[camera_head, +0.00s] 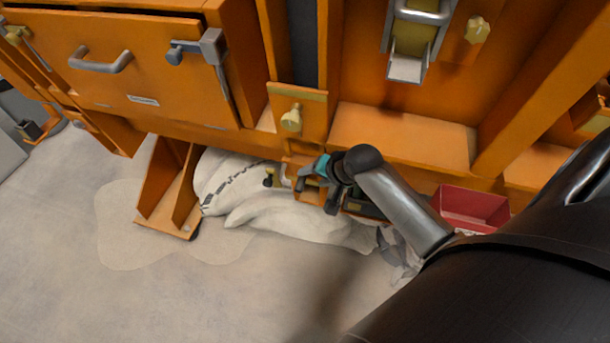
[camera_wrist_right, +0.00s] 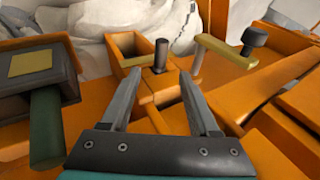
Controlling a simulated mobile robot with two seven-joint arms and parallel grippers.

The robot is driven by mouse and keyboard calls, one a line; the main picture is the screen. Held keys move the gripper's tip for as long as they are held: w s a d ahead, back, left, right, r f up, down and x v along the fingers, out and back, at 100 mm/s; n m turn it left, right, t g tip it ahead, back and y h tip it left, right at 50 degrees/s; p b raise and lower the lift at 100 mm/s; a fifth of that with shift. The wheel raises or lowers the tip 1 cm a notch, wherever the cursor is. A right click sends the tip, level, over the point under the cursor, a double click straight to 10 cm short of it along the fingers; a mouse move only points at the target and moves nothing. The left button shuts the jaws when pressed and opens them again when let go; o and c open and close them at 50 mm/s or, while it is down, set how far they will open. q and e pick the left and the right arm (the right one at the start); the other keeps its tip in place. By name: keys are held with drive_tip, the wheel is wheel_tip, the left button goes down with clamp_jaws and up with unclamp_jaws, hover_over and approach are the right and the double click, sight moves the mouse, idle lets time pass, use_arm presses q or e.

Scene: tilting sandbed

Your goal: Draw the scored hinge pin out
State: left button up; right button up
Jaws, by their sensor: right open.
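My right gripper (camera_head: 318,186) is low beside the orange machine, and it also shows in the right wrist view (camera_wrist_right: 160,76). Its two grey fingers are apart with nothing held between them. A dark upright pin (camera_wrist_right: 160,53) stands just beyond the fingertips, roughly in line with the gap, in an orange block. To its right is a brass-coloured plate (camera_wrist_right: 226,52) with a dark round-headed pin (camera_wrist_right: 254,38) at its end. I cannot tell which pin is scored. The lower ends of both pins are hidden. My left gripper is not in view.
White sacks (camera_head: 290,217) lie on the floor beside the block. An orange trough (camera_head: 168,190) stands to their left and a red bin (camera_head: 472,208) to the right. A dark box with a green handle (camera_wrist_right: 47,120) is left of my fingers. The floor in front is open.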

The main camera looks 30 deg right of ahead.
sight(303, 180)
drive_tip(key=b+x, duration=0.2)
drive_tip(key=x, duration=0.3)
drive_tip(key=shift+w+a+f, duration=0.1)
drive_tip(key=shift+w+f, duration=0.05)
drive_tip(key=shift+f, duration=0.15)
drive_tip(key=shift+w+f+b, duration=0.3)
drive_tip(key=shift+f, duration=0.05)
drive_tip(key=c, duration=0.5)
clamp_jaws()
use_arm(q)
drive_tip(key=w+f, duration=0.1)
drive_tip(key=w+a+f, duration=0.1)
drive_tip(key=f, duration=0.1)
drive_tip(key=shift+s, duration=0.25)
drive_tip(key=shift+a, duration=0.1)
